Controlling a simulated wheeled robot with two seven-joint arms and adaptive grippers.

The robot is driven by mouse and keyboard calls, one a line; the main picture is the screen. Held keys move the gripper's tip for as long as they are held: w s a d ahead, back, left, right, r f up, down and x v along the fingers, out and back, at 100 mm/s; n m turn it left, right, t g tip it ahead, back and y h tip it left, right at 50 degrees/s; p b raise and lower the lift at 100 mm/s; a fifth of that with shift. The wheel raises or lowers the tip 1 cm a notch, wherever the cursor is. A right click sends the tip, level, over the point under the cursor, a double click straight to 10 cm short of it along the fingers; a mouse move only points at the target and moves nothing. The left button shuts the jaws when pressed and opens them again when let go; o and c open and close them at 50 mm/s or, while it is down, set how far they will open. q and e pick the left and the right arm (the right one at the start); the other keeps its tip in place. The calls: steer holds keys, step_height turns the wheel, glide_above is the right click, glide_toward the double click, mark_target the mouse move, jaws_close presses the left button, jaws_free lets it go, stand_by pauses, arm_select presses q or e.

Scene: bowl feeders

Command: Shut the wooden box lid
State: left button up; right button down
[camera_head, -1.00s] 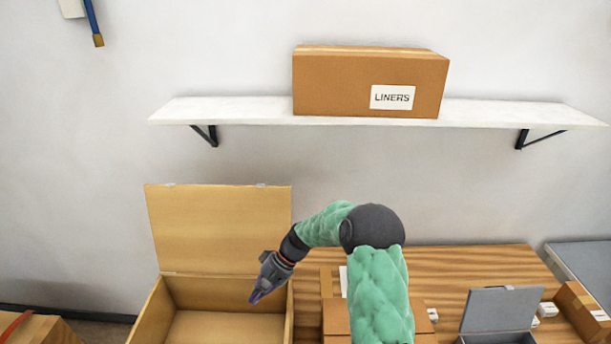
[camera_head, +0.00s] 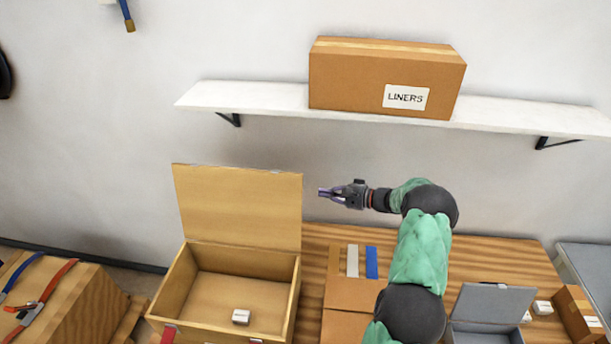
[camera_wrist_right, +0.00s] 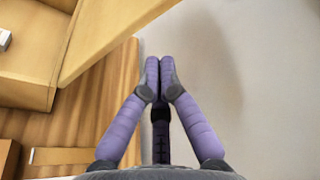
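The wooden box (camera_head: 293,303) stands open at the left end of the table. Its lid (camera_head: 238,207) stands up at the back edge, raised roughly upright. A small white item (camera_head: 241,316) lies inside. My right gripper (camera_head: 322,192) is just right of the lid's upper right edge, pointing left, apart from it in the picture. In the right wrist view its fingers (camera_wrist_right: 160,67) are together with nothing seen between them. The lid (camera_wrist_right: 112,30) and part of the box (camera_wrist_right: 25,90) show at upper left there. My left gripper is out of view.
A shelf (camera_head: 255,98) with a LINERS carton (camera_head: 375,80) hangs above. A cardboard box (camera_head: 352,292) stands right of the wooden box. A grey open case (camera_head: 490,303) and another carton (camera_head: 580,313) are farther right. A wooden case with straps (camera_head: 85,305) is at left.

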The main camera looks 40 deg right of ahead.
steer(key=w+d+r+t, duration=0.1)
steer(key=d+r, duration=0.2)
arm_select(q)
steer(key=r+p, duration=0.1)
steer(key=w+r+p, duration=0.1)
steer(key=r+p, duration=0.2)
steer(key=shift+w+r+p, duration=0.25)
steer(key=shift+p, duration=0.1)
arm_select(e)
steer(key=w+a, duration=0.6)
steer(key=shift+r+t+h, duration=0.3)
steer(key=shift+r, duration=0.1)
steer(key=shift+d, duration=0.1)
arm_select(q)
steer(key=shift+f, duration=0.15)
